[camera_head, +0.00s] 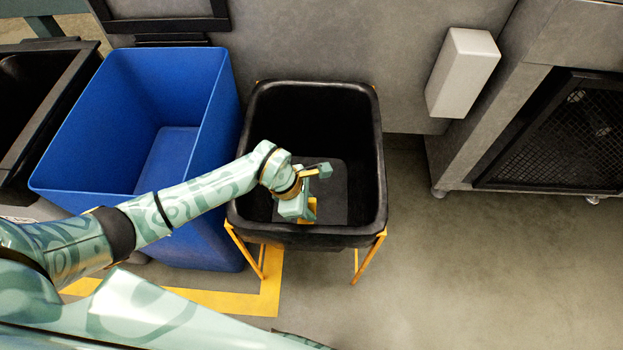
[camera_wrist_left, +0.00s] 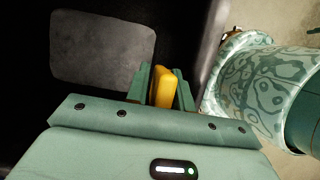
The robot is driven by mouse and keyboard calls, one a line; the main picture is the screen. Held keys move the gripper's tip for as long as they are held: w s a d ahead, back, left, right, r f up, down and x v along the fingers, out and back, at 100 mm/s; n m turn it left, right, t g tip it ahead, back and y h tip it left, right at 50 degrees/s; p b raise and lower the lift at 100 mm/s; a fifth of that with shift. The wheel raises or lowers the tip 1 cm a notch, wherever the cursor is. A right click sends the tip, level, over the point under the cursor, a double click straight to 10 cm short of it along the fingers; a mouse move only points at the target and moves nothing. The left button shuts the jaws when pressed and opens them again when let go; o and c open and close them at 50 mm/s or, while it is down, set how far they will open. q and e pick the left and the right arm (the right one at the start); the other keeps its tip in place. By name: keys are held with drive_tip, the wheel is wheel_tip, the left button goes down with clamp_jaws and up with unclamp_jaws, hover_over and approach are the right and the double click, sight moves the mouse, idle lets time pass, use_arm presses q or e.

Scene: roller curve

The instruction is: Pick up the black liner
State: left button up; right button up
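The black liner (camera_head: 372,150) is a deep rectangular tub with rounded corners, held upright in an orange-legged stand (camera_head: 368,258). A grey patch of its floor (camera_wrist_left: 100,50) shows in the left wrist view. My left gripper (camera_head: 308,208) is over the tub's opening, toward its near side, and looks empty of the liner's rim. In the left wrist view my green fingers (camera_wrist_left: 164,88) stand close together with a yellow piece between them. Whether that is finger padding or something held, I cannot tell. My right gripper is out of view.
A blue bin (camera_head: 85,130) stands directly left of the tub, under my left arm. A dark bin (camera_head: 40,100) is farther left. A pale box (camera_head: 463,72) is mounted behind right. Open floor (camera_head: 490,270) lies at the right front.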

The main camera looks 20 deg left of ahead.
use_arm(q)
drive_tip(key=shift+r, duration=0.1)
clamp_jaws()
